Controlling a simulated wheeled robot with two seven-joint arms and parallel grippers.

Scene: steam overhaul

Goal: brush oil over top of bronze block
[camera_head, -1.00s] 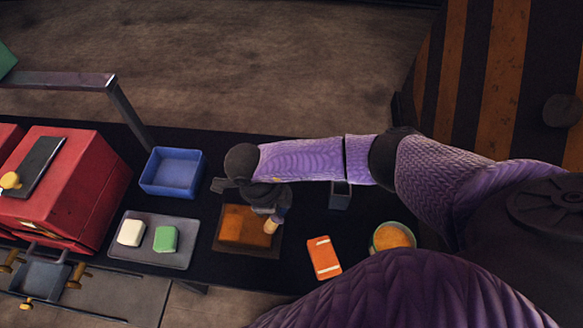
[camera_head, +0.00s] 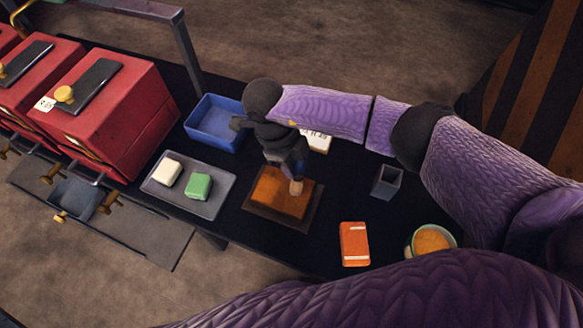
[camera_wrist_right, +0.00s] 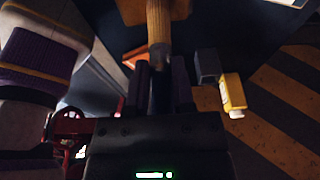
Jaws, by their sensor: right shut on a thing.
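The bronze block (camera_head: 272,197) is orange-brown and lies on a dark brown square mat (camera_head: 262,211) on the black table. My right gripper (camera_head: 284,155) is above the block's far edge, shut on a brush. The brush's pale tip (camera_head: 296,187) points down over the right part of the block's top; I cannot tell if it touches. In the right wrist view, the brush (camera_wrist_right: 158,25) stands out ahead between the fingers, in front of the orange-brown block (camera_wrist_right: 130,10). My left gripper is not in view.
A grey tray (camera_head: 187,202) holds a white and a green piece. A blue bin (camera_head: 215,122) and red boxes (camera_head: 118,105) stand left. A dark cup (camera_head: 386,182), an orange packet (camera_head: 354,243) and a bowl of orange-yellow contents (camera_head: 431,241) are right. A white card (camera_head: 318,143) lies behind my arm.

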